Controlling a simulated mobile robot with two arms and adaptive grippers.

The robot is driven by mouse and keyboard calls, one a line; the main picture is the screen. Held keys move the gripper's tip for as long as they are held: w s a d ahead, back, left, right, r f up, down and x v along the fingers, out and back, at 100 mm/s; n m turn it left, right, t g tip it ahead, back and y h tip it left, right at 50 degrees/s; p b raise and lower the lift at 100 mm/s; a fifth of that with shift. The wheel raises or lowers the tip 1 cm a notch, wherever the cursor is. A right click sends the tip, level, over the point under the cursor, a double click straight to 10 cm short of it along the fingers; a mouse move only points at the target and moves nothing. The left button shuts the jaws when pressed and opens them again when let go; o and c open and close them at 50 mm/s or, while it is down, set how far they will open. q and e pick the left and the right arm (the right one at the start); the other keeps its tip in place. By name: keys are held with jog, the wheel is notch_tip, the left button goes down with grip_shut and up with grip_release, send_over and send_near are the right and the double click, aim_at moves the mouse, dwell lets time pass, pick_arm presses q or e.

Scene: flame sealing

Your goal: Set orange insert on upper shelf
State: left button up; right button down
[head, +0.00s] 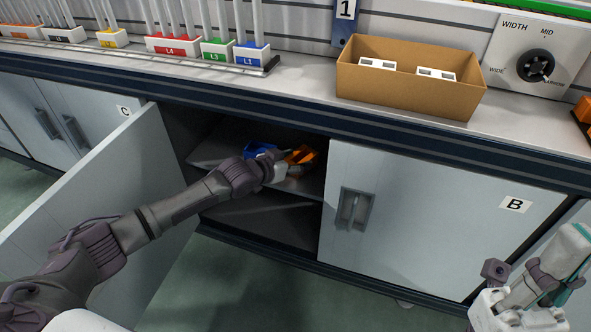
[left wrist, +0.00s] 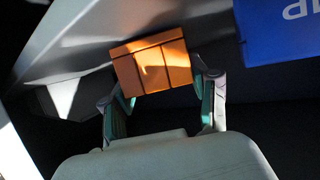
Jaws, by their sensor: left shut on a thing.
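The orange insert (head: 303,155) is inside the open cabinet, at the level of the upper shelf (head: 212,150). My left gripper (head: 284,164) reaches in through the opening and is shut on it. In the left wrist view the insert (left wrist: 152,62) is a block with grooved sections, gripped between the two fingers (left wrist: 160,78). I cannot tell whether its underside touches the shelf. A blue bin (head: 258,148) sits to its left on the shelf, and a blue face with white letters (left wrist: 283,28) shows in the wrist view. Part of my right gripper (head: 530,283) is at the lower right.
The left cabinet door (head: 105,190) stands open beside my left arm. Door B (head: 425,215) is shut, just right of the opening. The lower shelf (head: 265,215) looks empty. The counter above holds a cardboard box (head: 405,92) with white parts and colored tube racks (head: 175,44).

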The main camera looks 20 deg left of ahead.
pick_arm(q)
jog(key=shift+f, duration=0.1)
dwell(0.3)
jog(key=o, duration=1.3)
jog(key=shift+f, duration=0.1)
